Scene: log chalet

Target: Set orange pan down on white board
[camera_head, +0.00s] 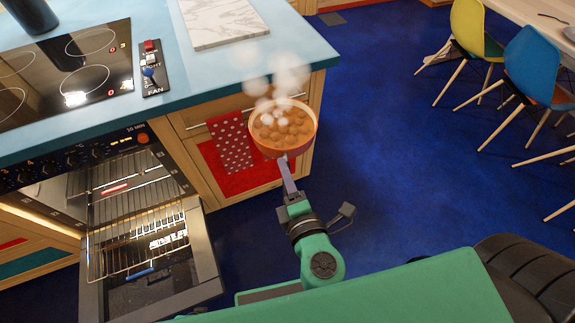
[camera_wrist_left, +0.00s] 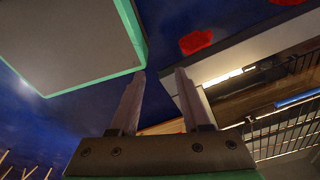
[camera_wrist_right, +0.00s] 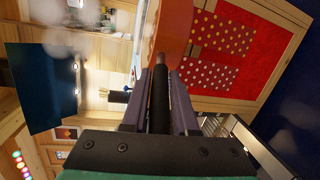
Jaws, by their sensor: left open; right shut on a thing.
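The orange pan (camera_head: 284,129) holds several brown round pieces and gives off steam. It is in the air in front of the counter's right corner. My right gripper (camera_head: 292,193) is shut on the pan's handle; the right wrist view shows the dark handle (camera_wrist_right: 160,98) between the fingers and part of the orange pan wall (camera_wrist_right: 174,30).
The blue counter (camera_head: 300,52) has free room right of the board. A black hob (camera_head: 70,72) and a fan switch panel (camera_head: 150,68) lie to the left. The oven door (camera_head: 160,285) hangs open below, with a wire rack. Chairs (camera_head: 535,68) stand at the right.

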